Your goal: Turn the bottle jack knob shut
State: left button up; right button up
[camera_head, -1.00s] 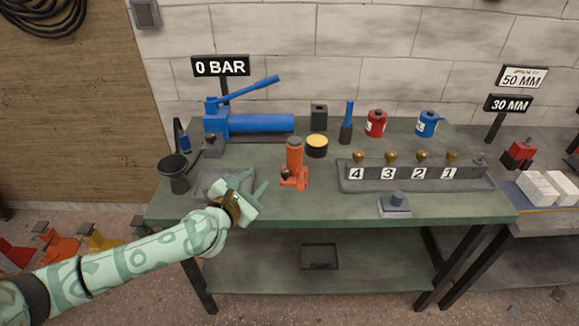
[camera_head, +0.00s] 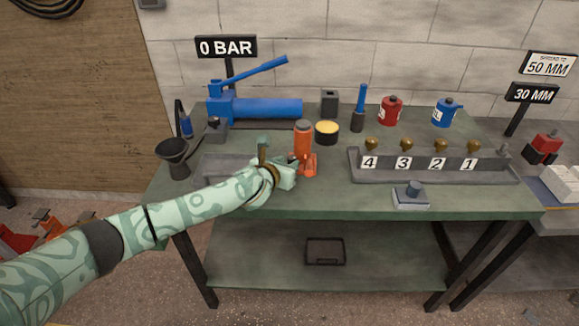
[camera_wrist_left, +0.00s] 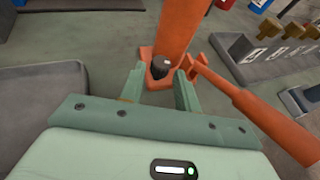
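The orange bottle jack (camera_head: 303,141) stands upright on the green bench; its body and base also show in the left wrist view (camera_wrist_left: 178,30). Its small black knob (camera_wrist_left: 160,67) sits low on the near side of the base. My left gripper (camera_wrist_left: 160,88) is open, with one finger on each side of the knob and the knob just beyond or between the tips; I cannot tell whether they touch it. In the head view my left gripper (camera_head: 288,174) is against the jack's lower left and hides the knob. My right gripper is not in view.
An orange lever arm (camera_wrist_left: 245,105) extends from the jack's base to the right in the wrist view. A grey tray (camera_head: 222,166) lies left of the jack. A rack of numbered brass knobs (camera_head: 430,176) stands to the right, a blue hand pump (camera_head: 255,107) behind.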

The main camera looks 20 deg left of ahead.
pick_arm(q)
jog(key=shift+x, duration=0.75)
jog(key=shift+r, duration=0.1)
